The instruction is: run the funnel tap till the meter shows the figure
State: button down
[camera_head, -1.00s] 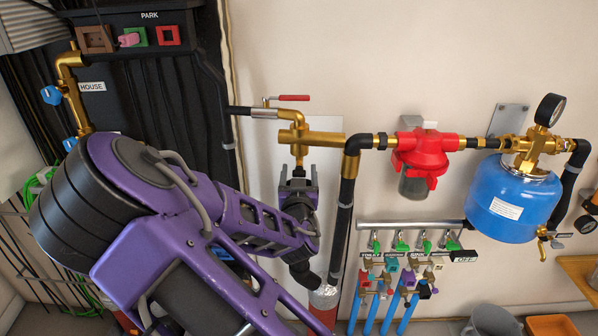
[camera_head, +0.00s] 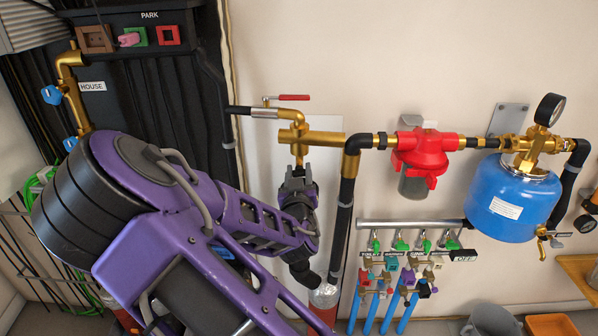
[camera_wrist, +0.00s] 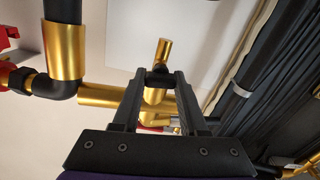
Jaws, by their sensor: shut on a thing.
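A brass valve assembly (camera_head: 299,135) hangs on the wall, with a brass stem pointing down from it. My gripper (camera_head: 298,176) is just below, shut on the lower end of this brass piece. In the wrist view my gripper (camera_wrist: 158,78) has its two dark fingers close together, with a brass part (camera_wrist: 163,52) between and beyond the tips. How the jaws sit on it is partly hidden by the fingers. A round pressure gauge (camera_head: 549,110) stands above the blue tank (camera_head: 513,198) at the right; its reading is too small to tell.
A red lever (camera_head: 293,98) lies level above the valve. A vertical black pipe (camera_head: 342,215) runs close right of my gripper. A red filter (camera_head: 421,157), several small labelled valves with blue pipes (camera_head: 390,311), and a grey bucket (camera_head: 491,321) are farther right. Black hoses (camera_head: 185,120) hang at left.

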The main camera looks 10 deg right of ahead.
jog(key=n, duration=0.4)
jog(key=shift+w+a+p, duration=0.1)
jog(key=shift+p, duration=0.3)
jog(key=n, duration=0.4)
jog(key=shift+a+p, duration=0.1)
jog(key=shift+p, duration=0.3)
jog(key=n+p, duration=0.1)
jog(key=n, duration=0.3)
jog(key=shift+f+n, duration=0.15)
jog(key=shift+n, duration=1.75)
jog(key=shift+c, duration=2.2)
grip_release()
jog(key=shift+f, duration=0.1)
